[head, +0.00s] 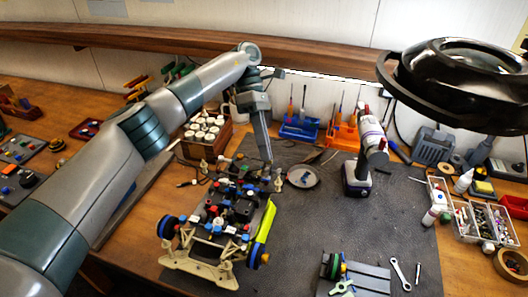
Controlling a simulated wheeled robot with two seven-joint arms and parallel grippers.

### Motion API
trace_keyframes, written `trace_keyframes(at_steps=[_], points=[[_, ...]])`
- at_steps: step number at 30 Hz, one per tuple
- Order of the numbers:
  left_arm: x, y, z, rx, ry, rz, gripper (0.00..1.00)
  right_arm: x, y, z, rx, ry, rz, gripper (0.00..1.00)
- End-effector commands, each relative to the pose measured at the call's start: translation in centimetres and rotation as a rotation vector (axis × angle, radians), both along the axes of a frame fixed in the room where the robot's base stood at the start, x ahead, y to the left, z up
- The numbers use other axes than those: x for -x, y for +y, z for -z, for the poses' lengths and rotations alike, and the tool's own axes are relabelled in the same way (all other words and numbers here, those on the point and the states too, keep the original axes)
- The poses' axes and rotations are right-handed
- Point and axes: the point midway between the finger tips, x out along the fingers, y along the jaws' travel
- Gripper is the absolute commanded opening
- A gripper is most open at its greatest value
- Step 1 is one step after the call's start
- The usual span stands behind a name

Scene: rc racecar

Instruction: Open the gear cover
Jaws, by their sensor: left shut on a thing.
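The RC racecar (226,212) stands on the dark mat in the middle, its tan bumper towards me. Its chassis carries black, blue, red and white parts, with a yellow-green panel (265,222) along the right side. My left gripper (267,172) points down at the far right end of the car. Its fingers are shut on a small part there, and they hide most of it. I cannot make out the gear cover's outline or whether it is raised. My right gripper is not in view.
A cordless drill (362,165) stands right of the car, and a round dish (302,177) lies behind it. A grey block (353,275) and wrench (400,273) lie at front right. A black lamp (460,75) hangs at upper right. The mat's right middle is clear.

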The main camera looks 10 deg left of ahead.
Motion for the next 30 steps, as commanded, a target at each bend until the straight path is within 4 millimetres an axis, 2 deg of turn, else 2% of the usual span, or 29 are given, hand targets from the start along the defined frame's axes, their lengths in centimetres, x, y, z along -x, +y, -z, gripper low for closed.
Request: trace_keyframes(at_steps=[10,28,30], points=[[-0.5,-0.09,-0.35,-0.016,0.071,-0.002,0.0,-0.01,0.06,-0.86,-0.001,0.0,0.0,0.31],[-0.58,-0.11,-0.28,-0.017,0.087,0.0,0.0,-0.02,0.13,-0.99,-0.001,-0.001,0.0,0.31],[-0.58,-0.11,-0.27,-0.017,0.087,0.0,0.23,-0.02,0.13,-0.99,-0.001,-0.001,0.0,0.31]])
